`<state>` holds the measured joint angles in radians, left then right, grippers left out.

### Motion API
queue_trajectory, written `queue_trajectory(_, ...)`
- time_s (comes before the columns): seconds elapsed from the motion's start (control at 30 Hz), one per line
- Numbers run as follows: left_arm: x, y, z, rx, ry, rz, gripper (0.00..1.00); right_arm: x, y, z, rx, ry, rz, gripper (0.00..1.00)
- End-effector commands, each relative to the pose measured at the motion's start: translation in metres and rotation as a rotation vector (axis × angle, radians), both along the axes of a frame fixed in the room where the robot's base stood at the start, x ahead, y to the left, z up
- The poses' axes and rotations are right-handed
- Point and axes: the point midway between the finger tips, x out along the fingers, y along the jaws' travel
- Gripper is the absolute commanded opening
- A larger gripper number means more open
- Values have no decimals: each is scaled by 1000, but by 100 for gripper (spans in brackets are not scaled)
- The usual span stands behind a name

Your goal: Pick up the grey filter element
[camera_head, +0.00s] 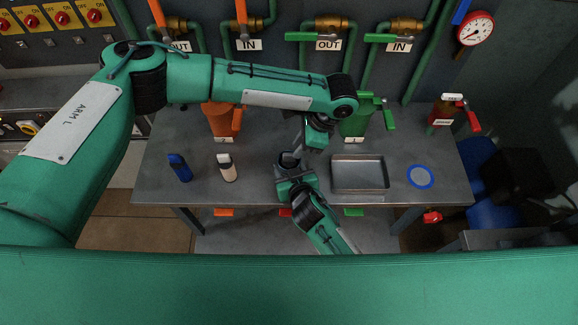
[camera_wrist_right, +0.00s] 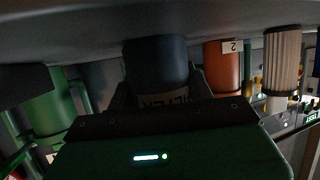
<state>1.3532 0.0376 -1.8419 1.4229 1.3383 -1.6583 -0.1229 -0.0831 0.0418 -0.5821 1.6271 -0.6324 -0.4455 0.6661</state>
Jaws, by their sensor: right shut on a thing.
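The grey filter element (camera_head: 288,160) is a short dark grey cylinder at the middle of the table. My right gripper (camera_head: 291,169) is shut on it. In the right wrist view the filter element (camera_wrist_right: 156,65) stands between the fingers, looking nearly black, with its far end close to the grey table surface. I cannot tell if it touches the table. My left gripper (camera_head: 306,138) hangs just behind and above the right one, pointing down, and its jaws are too small and dark to read.
The table (camera_head: 265,190) also holds a blue cylinder (camera_head: 180,168), a white pleated filter (camera_head: 228,170), an empty metal tray (camera_head: 344,184) and a blue ring (camera_head: 420,177). Orange (camera_head: 219,117) and green (camera_head: 355,124) housings stand behind. Free table lies between the white filter and my right gripper.

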Motion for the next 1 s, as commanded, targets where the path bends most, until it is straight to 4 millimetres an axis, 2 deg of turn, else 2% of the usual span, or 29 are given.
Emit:
queue_trajectory(0.17,1,16,-23,3,0,0,22,0,0,0,0,0,0,28)
queue_trajectory(0.33,0,22,-39,0,0,0,22,0,0,0,0,0,0,28)
queue_trajectory(0.6,1,23,-42,0,0,0,20,0,0,0,0,1,0,28)
queue_trajectory(0.7,1,23,-41,0,0,1,0,0,0,0,0,1,0,28)
queue_trajectory(1.0,1,22,-41,0,0,1,0,0,0,0,0,1,0,28)
